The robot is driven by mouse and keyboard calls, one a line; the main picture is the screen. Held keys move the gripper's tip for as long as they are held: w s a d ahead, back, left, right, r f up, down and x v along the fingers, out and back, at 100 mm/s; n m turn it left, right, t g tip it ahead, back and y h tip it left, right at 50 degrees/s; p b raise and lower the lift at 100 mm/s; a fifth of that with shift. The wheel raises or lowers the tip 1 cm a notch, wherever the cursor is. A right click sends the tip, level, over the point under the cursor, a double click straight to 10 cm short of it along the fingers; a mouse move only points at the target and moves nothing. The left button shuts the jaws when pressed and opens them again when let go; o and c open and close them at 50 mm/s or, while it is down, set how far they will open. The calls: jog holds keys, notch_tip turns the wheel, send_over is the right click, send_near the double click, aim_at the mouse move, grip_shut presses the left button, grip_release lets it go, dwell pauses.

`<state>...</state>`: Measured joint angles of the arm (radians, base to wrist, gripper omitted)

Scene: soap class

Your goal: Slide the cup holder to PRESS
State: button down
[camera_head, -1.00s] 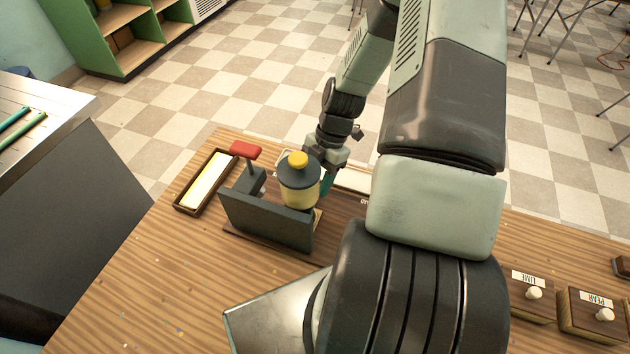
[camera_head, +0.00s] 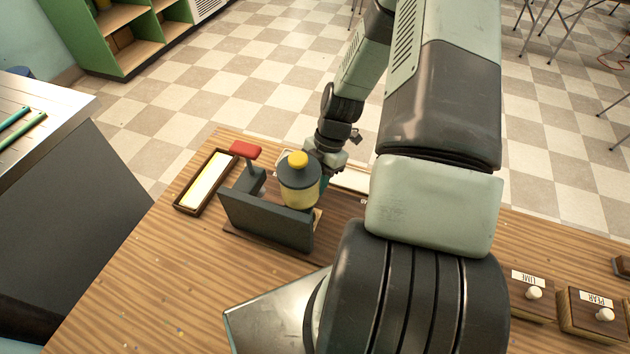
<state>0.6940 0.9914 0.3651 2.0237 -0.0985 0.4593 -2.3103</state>
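A round yellow container (camera_head: 302,194) with a dark grey lid and a yellow knob stands upright behind a dark grey wall (camera_head: 268,219). A red-topped lever (camera_head: 246,150) on a grey post stands just left of it. I cannot make out a separate cup holder or a PRESS label; the container's base is hidden by the wall. My gripper (camera_head: 323,183) is low at the container's right side, mostly hidden behind it. I cannot tell whether it touches the container or whether its fingers are open.
A framed tray with a pale yellow panel (camera_head: 206,181) lies left of the lever. A white strip (camera_head: 353,180) lies right of my gripper. Wooden blocks labelled LIME (camera_head: 529,297) and PEAR (camera_head: 594,313) sit at the right. The wooden table (camera_head: 150,270) is clear at the front left.

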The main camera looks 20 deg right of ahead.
jog(key=w+a, duration=0.8)
jog(key=shift+w+a, duration=0.1)
jog(key=shift+w, duration=0.05)
jog(key=c, duration=1.1)
grip_release()
jog(key=shift+c, duration=0.2)
jog(key=shift+o, duration=1.2)
jog(key=v, duration=1.1)
